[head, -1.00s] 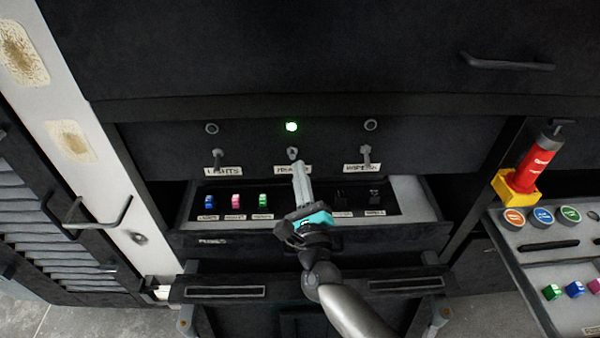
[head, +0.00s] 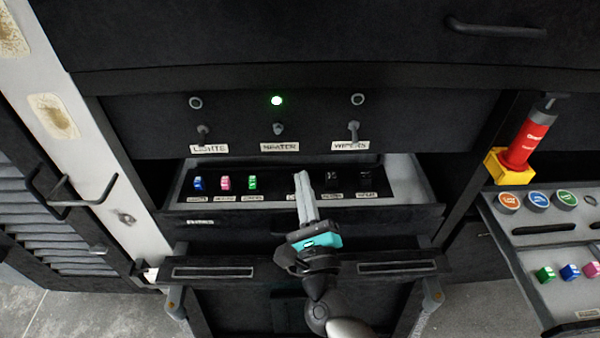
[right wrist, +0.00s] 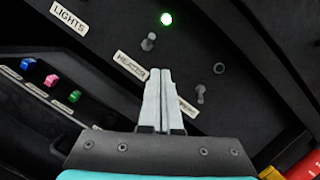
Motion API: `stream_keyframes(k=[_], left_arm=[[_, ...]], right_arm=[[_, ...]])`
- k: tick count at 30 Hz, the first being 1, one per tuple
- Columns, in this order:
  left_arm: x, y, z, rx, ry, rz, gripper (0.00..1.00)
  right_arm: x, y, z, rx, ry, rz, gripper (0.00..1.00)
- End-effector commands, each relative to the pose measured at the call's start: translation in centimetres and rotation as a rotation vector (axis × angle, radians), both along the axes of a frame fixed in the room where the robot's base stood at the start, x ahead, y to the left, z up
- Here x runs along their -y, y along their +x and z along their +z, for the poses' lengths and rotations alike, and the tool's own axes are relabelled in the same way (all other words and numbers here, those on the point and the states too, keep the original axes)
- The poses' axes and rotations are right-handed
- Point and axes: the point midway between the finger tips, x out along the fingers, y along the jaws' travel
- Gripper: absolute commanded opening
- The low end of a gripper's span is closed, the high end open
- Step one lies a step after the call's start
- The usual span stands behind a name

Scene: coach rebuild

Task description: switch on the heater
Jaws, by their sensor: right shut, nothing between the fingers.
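The heater switch (head: 278,129) is a small grey toggle above the HEATER label (head: 279,147) on the black panel. In the right wrist view the heater switch (right wrist: 149,42) and the lit lamp (right wrist: 166,19) show past my fingers. My right gripper (head: 303,176) is shut and empty, in front of and below the switch, apart from it. Its fingertips (right wrist: 161,74) also show in the right wrist view, overlapping the end of the HEATER label. My left gripper is not in view.
The lights switch (head: 202,130) and the wipers switch (head: 353,129) flank it, with unlit lamps. An open fuse drawer (head: 200,222) with coloured fuses lies below. A red extinguisher-like cylinder (head: 527,141) and a side tray (head: 540,238) stand at right.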

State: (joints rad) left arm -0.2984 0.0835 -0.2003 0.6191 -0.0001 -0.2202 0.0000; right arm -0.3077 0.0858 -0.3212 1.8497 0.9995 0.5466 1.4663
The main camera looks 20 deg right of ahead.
Motion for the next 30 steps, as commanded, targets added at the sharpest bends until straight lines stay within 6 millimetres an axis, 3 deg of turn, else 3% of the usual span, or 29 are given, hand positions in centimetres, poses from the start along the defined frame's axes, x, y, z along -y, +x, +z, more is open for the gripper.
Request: stream_keyframes(k=[8, 25, 28, 30], left_arm=[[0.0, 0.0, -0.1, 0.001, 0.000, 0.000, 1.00], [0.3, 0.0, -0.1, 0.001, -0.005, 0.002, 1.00], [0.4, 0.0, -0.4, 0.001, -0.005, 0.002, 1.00], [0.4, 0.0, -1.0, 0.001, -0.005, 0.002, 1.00]], right_arm=[[-0.4, -2.3, 0.5, 0.000, 0.000, 0.002, 0.00], [-0.4, -2.5, 0.5, 0.000, 0.000, 0.001, 0.00], [-0.6, -2.4, -0.5, -0.019, -0.039, 0.004, 0.00], [-1.0, -2.3, -2.8, -0.061, -0.123, 0.015, 0.00]])
